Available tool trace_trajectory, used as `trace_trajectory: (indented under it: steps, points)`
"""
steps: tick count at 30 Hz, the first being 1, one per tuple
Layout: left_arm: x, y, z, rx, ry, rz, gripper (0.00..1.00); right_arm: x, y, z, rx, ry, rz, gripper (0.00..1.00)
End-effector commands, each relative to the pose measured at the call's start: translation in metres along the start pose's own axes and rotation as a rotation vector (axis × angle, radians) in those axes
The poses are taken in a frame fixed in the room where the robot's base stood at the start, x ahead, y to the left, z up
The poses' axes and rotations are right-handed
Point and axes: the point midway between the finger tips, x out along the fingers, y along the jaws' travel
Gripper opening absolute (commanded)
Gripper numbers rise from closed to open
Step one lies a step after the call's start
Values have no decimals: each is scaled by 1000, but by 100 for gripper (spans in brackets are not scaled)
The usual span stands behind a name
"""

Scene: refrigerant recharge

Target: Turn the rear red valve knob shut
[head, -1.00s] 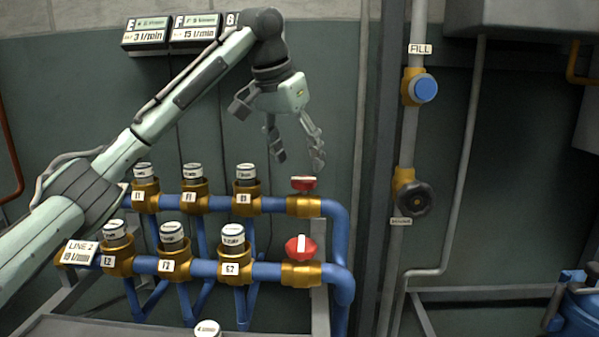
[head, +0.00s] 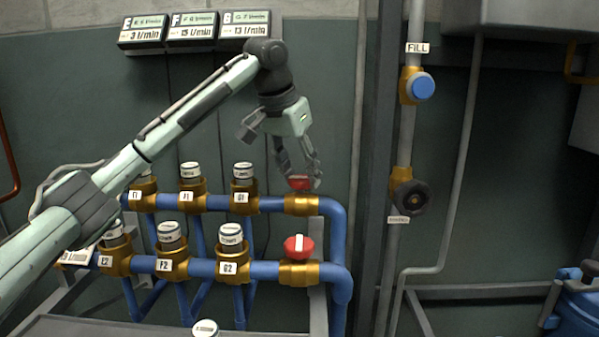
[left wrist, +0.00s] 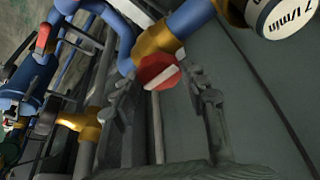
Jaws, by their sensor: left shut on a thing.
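The rear red valve knob (head: 300,182) sits on a brass fitting at the right end of the rear blue pipe. My left gripper (head: 300,180) reaches down onto it from above, its fingers on either side and shut on it. In the left wrist view the red knob (left wrist: 158,71), with a white bar across its face, lies between the fingertips of my left gripper (left wrist: 166,84). The front red knob (head: 299,246), with an upright white mark, stands on the front pipe, clear of the gripper. My right gripper is not in view.
Several brass valves with white caps stand along both blue pipes, such as G1 (head: 244,190) and G2 (head: 232,255). A grey vertical pipe at the right carries a blue FILL knob (head: 420,88) and a black knob (head: 410,197). Flow meters (head: 192,32) hang above.

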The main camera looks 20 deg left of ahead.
Motion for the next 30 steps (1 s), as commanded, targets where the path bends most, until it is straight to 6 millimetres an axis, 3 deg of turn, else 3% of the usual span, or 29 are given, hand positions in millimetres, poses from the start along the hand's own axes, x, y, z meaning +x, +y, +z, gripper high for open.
trace_trajectory:
  steps: [14, 30]
  points:
    - [0, -1, 0, 86, -1, 38, 15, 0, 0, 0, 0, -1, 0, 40]
    - [0, -3, -2, 519, 1, 220, 15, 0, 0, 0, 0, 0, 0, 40]
